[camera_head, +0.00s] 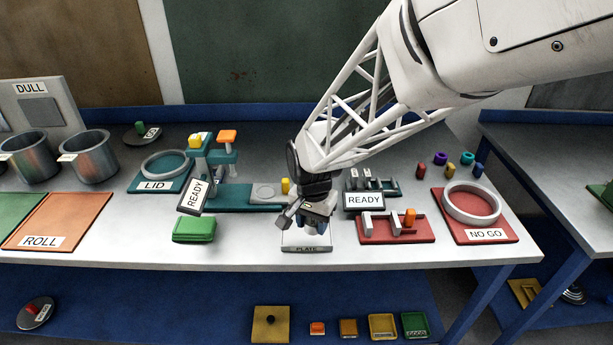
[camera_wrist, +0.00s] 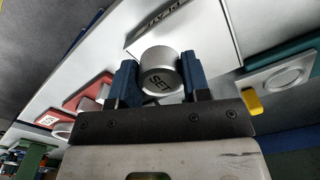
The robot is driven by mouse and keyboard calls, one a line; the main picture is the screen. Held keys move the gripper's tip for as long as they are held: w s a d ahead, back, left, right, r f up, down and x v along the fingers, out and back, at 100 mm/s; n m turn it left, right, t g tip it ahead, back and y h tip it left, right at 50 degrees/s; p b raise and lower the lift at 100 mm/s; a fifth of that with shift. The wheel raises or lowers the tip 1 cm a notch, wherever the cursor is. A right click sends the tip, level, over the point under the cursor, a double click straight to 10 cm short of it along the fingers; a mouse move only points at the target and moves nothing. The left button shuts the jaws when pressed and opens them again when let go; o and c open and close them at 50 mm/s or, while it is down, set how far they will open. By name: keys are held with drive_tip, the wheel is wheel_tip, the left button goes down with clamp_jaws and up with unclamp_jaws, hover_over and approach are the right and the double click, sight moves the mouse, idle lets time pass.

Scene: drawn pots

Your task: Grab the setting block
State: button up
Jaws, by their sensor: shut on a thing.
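The setting block is a grey metal cylinder marked SET (camera_wrist: 158,80), seen between the blue fingers in the wrist view. My gripper (camera_head: 316,226) is shut on it, with one finger on each side. In the head view my gripper points down over the pale square labelled PLATE (camera_head: 306,249) at the front middle of the table. The block is mostly hidden there by my gripper. The plate also shows in the wrist view (camera_wrist: 212,27), beyond the block. I cannot tell whether the block touches the plate.
A red fixture with an orange peg (camera_head: 410,217) stands just right of the plate. A green box (camera_head: 194,229) and a READY sign (camera_head: 194,196) are to the left. Another READY sign (camera_head: 363,200) stands close behind on the right. A NO GO tray (camera_head: 484,234) lies farther right.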

drive_tip(key=s+d+r, duration=0.1)
drive_tip(key=s+d, duration=0.2)
drive_tip(key=s, duration=0.7)
drive_tip(key=shift+s+d, duration=0.15)
drive_tip(key=shift+s, duration=0.2)
